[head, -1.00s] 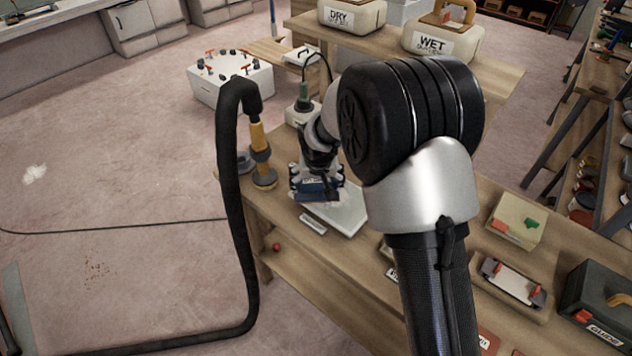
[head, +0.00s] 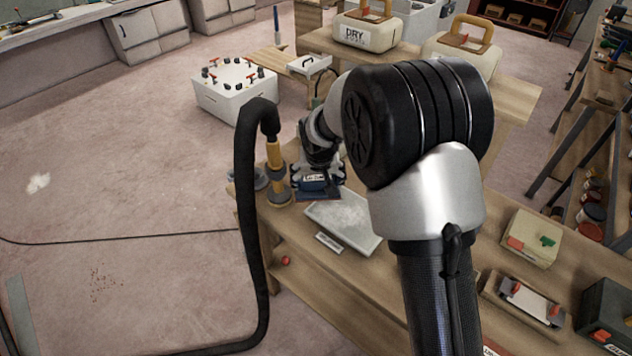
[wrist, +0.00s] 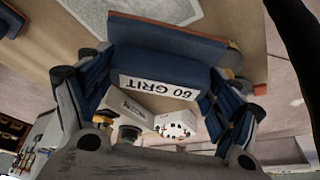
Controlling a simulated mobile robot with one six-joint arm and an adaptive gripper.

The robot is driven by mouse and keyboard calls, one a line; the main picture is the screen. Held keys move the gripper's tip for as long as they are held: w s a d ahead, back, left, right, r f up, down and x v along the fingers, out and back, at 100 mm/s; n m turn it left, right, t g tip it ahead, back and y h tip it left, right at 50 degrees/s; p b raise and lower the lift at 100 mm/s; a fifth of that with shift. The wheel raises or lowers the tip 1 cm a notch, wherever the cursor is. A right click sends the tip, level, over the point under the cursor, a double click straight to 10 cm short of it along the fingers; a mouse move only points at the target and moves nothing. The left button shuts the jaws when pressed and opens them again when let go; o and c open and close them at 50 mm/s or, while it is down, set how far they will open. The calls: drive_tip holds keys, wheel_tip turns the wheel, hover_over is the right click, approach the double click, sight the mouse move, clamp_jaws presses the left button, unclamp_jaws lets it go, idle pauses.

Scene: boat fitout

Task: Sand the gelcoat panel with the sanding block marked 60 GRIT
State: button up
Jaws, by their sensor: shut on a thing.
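My gripper (head: 318,172) is shut on the blue sanding block (head: 317,190), whose label reads 60 GRIT in the wrist view (wrist: 158,87). The block has a reddish-brown edge. The pale gelcoat panel (head: 345,222) lies on the wooden bench, with a cloudy, whitish patch on its face. The block is at the panel's far left end in the head view, mostly beyond its back edge. I cannot tell whether it touches the panel. In the wrist view part of the panel (wrist: 160,10) shows past the block. My arm hides the panel's right side in the head view.
A yellow-handled tool (head: 277,172) with a thick black hose (head: 245,200) stands left of the block. A small label plate (head: 328,242) sits before the panel. A tray (head: 522,300) and a pale box (head: 530,238) lie to the right. DRY box (head: 367,28) stands behind.

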drive_tip(key=shift+w+r, duration=0.1)
drive_tip(key=shift+r, duration=0.5)
drive_tip(key=shift+r+p, duration=1.15)
drive_tip(key=shift+r, duration=0.3)
